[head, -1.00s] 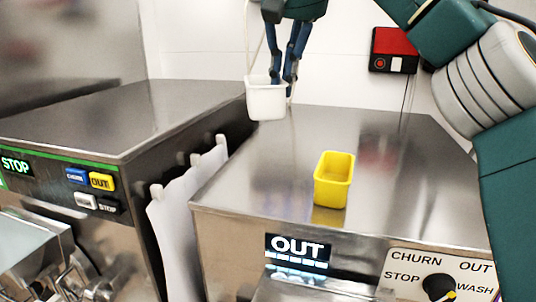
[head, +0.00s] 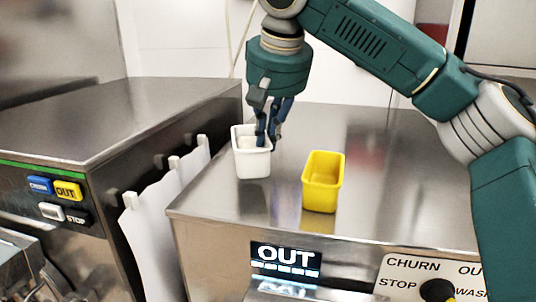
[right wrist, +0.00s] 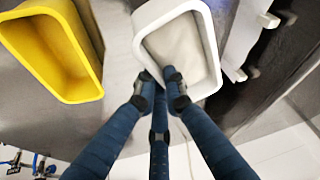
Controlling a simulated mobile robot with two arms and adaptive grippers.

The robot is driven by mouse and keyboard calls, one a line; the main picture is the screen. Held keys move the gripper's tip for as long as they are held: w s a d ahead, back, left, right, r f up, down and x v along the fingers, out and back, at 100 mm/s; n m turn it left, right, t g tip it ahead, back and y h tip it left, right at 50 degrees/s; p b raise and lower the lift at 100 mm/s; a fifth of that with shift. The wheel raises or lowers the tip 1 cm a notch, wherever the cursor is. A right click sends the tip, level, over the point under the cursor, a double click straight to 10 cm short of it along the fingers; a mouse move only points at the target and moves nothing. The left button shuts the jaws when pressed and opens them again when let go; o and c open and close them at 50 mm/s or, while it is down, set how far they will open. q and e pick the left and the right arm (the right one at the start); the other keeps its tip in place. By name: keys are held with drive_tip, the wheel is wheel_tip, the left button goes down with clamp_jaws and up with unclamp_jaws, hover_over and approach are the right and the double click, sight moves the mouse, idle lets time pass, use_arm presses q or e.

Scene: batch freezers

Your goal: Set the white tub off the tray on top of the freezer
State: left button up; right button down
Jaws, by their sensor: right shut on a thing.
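The white tub (head: 252,164) is upright over the near left part of the right freezer's steel top (head: 400,165). My right gripper (head: 267,138) points down and is shut on the tub's rim wall. In the right wrist view the fingertips (right wrist: 158,80) pinch the rim of the white tub (right wrist: 205,40), which has pale contents or a pale floor inside. I cannot tell whether the tub's base touches the steel. No tray can be made out. My left gripper is not in view.
A yellow tub (head: 323,190) stands on the freezer top just right of the white tub. A second freezer (head: 110,120) stands left across a gap with a hanging white cloth (head: 165,210). The top is clear right of the yellow tub.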

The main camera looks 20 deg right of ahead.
drive_tip(key=shift+s+f, duration=0.1)
drive_tip(key=shift+f, duration=0.1)
wheel_tip(320, 180, down, 3)
drive_tip(key=shift+s+a+f+p, duration=0.1)
drive_tip(key=shift+p, duration=0.35)
drive_tip(key=shift+f, duration=0.35)
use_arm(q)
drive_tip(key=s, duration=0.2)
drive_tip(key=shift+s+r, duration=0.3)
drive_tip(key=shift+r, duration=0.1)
use_arm(e)
drive_tip(key=c, duration=1.8)
unclamp_jaws()
drive_tip(key=shift+c, duration=0.2)
use_arm(q)
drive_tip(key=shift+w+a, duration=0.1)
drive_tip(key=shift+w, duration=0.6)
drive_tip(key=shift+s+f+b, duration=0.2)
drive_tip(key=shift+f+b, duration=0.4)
drive_tip(key=shift+b, duration=0.05)
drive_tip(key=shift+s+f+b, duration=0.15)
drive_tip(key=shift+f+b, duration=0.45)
use_arm(e)
drive_tip(key=v, duration=1.2)
